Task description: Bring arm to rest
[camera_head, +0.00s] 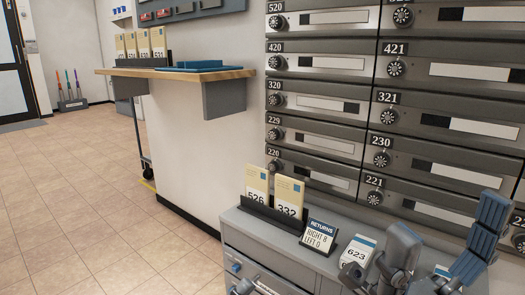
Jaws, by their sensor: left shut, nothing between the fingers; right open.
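My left gripper (387,264) is at the bottom right, over the right end of the grey cabinet top (237,221). It is shut and holds nothing. My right gripper (467,265) is further right, with a blue segmented part rising in front of the lower mailboxes. It is open and partly cut off by the bottom edge.
Numbered mailboxes (325,107) with dials fill the wall behind. Tall cards (289,194) stand in a dark rack on the cabinet, beside a RETURNS sign (321,235). A wooden shelf (232,74) juts out from the left wall. The tiled floor (80,190) at left is clear.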

